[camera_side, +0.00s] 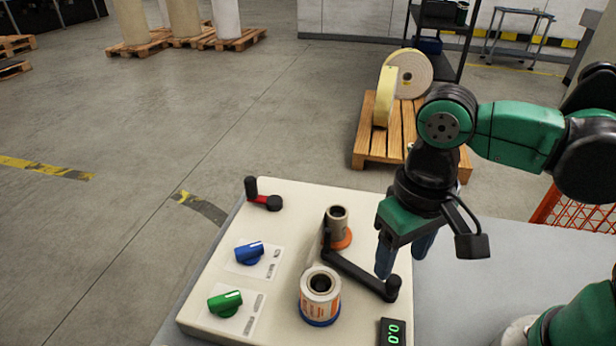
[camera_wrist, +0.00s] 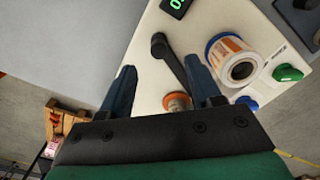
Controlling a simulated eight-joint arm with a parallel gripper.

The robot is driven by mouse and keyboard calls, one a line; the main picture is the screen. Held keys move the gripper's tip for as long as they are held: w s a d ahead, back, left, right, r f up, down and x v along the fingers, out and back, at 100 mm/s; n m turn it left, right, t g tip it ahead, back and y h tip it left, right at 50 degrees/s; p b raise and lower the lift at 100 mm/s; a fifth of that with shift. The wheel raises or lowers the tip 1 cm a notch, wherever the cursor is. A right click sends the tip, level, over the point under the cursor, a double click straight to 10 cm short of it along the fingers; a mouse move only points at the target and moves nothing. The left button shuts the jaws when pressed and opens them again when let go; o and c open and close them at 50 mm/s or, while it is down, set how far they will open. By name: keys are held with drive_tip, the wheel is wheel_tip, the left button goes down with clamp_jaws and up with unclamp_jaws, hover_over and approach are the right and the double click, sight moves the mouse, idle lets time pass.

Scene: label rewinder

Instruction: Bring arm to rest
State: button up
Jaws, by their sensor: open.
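My gripper (camera_side: 404,262) is green and black with blue fingers. In the side view it hangs above the right edge of the cream rewinder panel (camera_side: 222,300), near the black crank arm (camera_side: 358,273). In the wrist view my gripper (camera_wrist: 162,85) shows its two fingers spread apart with nothing held between them. The crank arm (camera_wrist: 172,58) and the orange-based spindle (camera_wrist: 177,102) appear beyond the gap between the fingers. Whether a fingertip touches the panel cannot be told.
The panel holds a label roll (camera_side: 320,287) on a blue base, a brown core (camera_side: 337,218) on an orange base, a blue knob (camera_side: 249,253), a green knob (camera_side: 225,303), a red lever (camera_side: 264,198) and a display (camera_side: 393,333). A pallet (camera_side: 366,145) with rolls stands behind.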

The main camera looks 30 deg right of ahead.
drive_tip(key=w+d+r+t, duration=0.2)
drive_tip(key=w+d+t, duration=0.4)
drive_tip(key=d, duration=0.4)
drive_tip(key=shift+w+r+n+t, duration=0.4)
drive_tip(key=shift+t, duration=0.2)
